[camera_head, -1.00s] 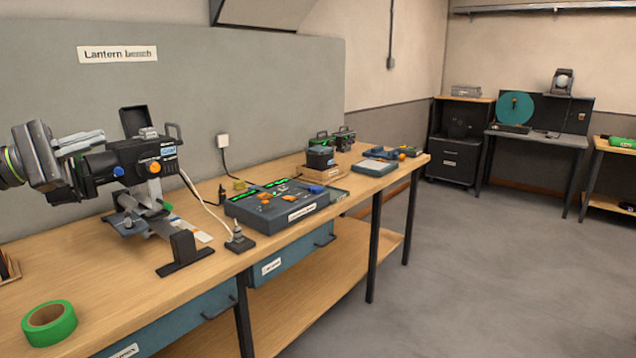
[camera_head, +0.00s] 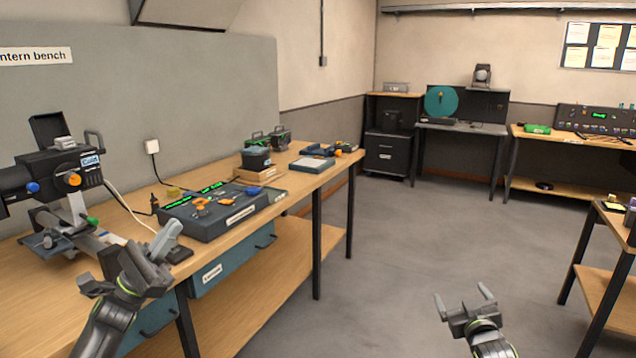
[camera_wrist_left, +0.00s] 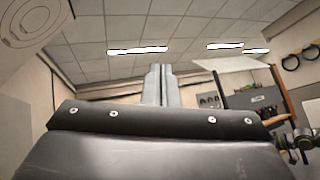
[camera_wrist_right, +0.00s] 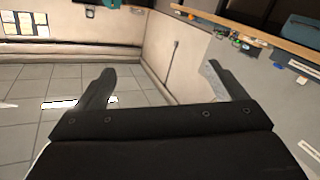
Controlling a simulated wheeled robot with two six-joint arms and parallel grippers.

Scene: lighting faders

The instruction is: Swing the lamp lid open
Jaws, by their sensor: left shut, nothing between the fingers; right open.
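The black lamp (camera_head: 50,168) sits on the bench at the left of the head view, its left end cut off by the frame edge. A dark flat panel (camera_head: 48,128), which looks like its lid, stands raised above the lamp body. A blue knob and an orange knob show on its side. My left gripper (camera_head: 168,238) is in front of the bench edge, right of and nearer than the lamp, apart from it. Its fingers are together and empty in the left wrist view (camera_wrist_left: 162,84). My right gripper (camera_head: 463,298) is open and empty over the floor at lower right.
A grey control box (camera_head: 212,208) with green displays stands on the bench (camera_head: 300,182) right of the lamp. A white cable runs from the lamp. Farther along are a dark tub (camera_head: 256,158) and small tools. Another table (camera_head: 608,225) stands at right, with open floor between.

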